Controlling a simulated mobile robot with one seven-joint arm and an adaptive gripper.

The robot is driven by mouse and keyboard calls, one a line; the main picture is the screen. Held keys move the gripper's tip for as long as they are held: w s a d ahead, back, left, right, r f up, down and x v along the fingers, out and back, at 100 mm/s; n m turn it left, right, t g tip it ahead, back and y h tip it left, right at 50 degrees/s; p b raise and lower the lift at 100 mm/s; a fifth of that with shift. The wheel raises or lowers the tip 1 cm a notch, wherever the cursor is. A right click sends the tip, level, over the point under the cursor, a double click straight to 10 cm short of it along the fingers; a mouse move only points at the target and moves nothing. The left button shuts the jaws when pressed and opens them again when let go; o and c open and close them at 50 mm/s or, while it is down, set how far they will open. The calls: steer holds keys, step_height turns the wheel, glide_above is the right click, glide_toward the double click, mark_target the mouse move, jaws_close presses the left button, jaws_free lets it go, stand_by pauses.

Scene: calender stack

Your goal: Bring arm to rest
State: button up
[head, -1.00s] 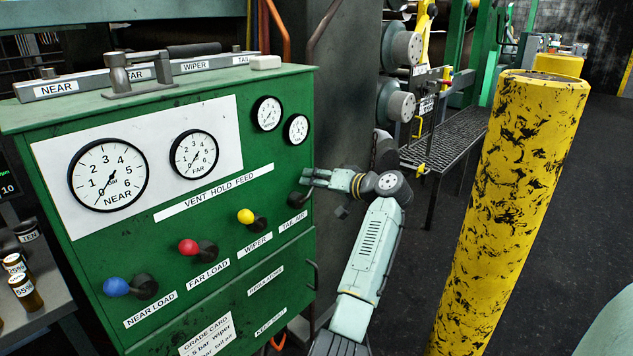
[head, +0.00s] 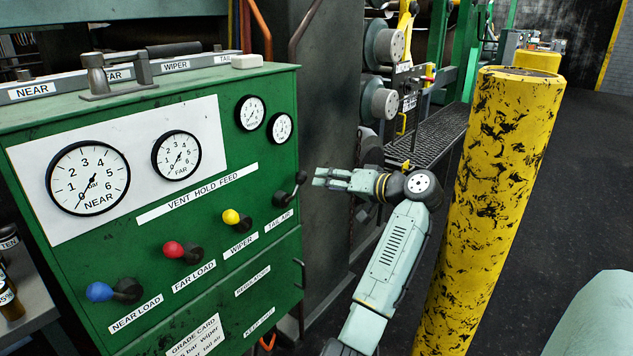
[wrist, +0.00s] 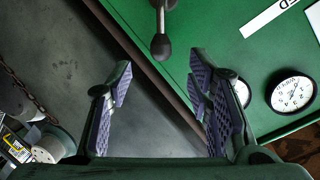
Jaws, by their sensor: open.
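My gripper (head: 322,178) is pale teal and sits just right of the green control cabinet (head: 215,300) in the head view, pointing left. In the wrist view its two padded fingers (wrist: 160,88) are spread apart with nothing between them. The black tail air lever (head: 290,189) on the cabinet's right end is ahead of the fingertips and apart from them. The same lever (wrist: 162,42) hangs at the top middle of the wrist view, beyond the fingers. My forearm rises from the bottom of the head view to the wrist.
A scuffed yellow bollard (head: 500,190) stands close right of my arm. The cabinet carries gauges (head: 88,178) and blue, red and yellow levers (head: 172,250). Behind are grey machine rollers (head: 385,45) and a grated walkway (head: 435,135). Dark floor (head: 570,200) lies open beyond the bollard.

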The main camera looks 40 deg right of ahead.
steer(key=shift+v, duration=0.8)
